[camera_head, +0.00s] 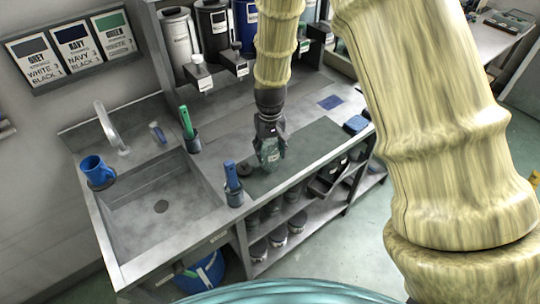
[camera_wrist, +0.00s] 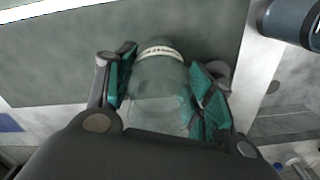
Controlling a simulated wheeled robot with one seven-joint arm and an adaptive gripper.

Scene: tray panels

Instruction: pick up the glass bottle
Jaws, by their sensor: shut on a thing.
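The glass bottle (camera_wrist: 158,95) is clear, with a pale printed band. In the wrist view it sits between the two green-padded fingers of my gripper (camera_wrist: 162,92), which is shut on it. In the head view my gripper (camera_head: 270,145) points down above the dark mat (camera_head: 318,143) on the counter, and the glass bottle (camera_head: 269,157) shows between its fingers. I cannot tell whether the bottle touches the mat.
A sink (camera_head: 160,200) lies to the left, with a blue mug (camera_head: 97,171) on its edge. A holder with a blue-handled tool (camera_head: 233,185) and one with a green-handled tool (camera_head: 188,128) stand near the gripper. Large dispensers (camera_head: 214,30) line the back.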

